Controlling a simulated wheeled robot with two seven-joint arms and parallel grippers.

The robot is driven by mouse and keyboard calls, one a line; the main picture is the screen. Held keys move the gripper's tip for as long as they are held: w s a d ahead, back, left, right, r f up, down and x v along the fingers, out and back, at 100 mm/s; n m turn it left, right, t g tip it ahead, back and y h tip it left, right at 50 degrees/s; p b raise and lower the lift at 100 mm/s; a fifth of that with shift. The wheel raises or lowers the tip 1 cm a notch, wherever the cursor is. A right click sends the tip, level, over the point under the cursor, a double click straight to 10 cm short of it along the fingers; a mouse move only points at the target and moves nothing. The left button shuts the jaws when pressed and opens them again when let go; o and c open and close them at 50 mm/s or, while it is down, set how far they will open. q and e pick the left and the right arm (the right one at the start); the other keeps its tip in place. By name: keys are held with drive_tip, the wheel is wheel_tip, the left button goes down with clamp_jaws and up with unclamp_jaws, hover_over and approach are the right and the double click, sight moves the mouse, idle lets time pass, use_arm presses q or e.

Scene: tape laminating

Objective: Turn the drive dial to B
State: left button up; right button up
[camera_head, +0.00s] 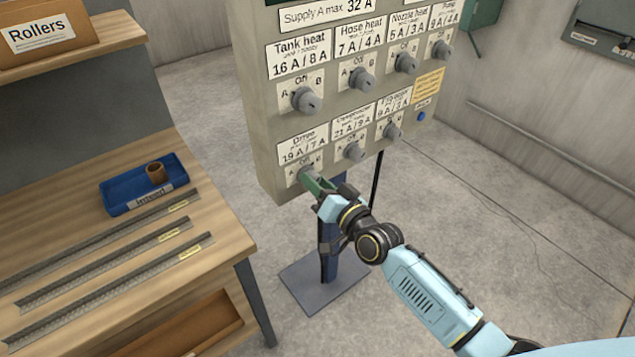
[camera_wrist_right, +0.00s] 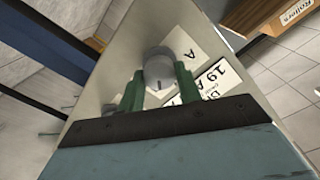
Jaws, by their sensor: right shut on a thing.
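The drive dial (camera_wrist_right: 158,72) is a grey round knob at the lower left of the control panel (camera_head: 262,150), under the label "Drive 19 A / 7 A" (camera_head: 303,148). My right gripper (camera_head: 312,178) reaches it from below right in the head view. In the right wrist view its two green fingers (camera_wrist_right: 157,92) stand on either side of the knob and are shut on it. The letter A (camera_wrist_right: 188,55) shows beside the knob there. The fingers hide much of the dial in the head view, and its pointer setting cannot be read. My left gripper is in neither view.
Other dials sit close by, such as the tank heat dial (camera_head: 306,100) above and the compressor dial (camera_head: 352,151) to the right. A wooden bench (camera_head: 215,235) with metal strips and a blue tray (camera_head: 125,200) stands at the left. Floor is clear on the right.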

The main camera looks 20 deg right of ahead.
drive_tip(key=o, duration=1)
drive_tip(key=v, duration=1.3)
drive_tip(key=shift+s, duration=0.2)
drive_tip(key=shift+d+f, duration=0.1)
drive_tip(key=shift+f, duration=0.05)
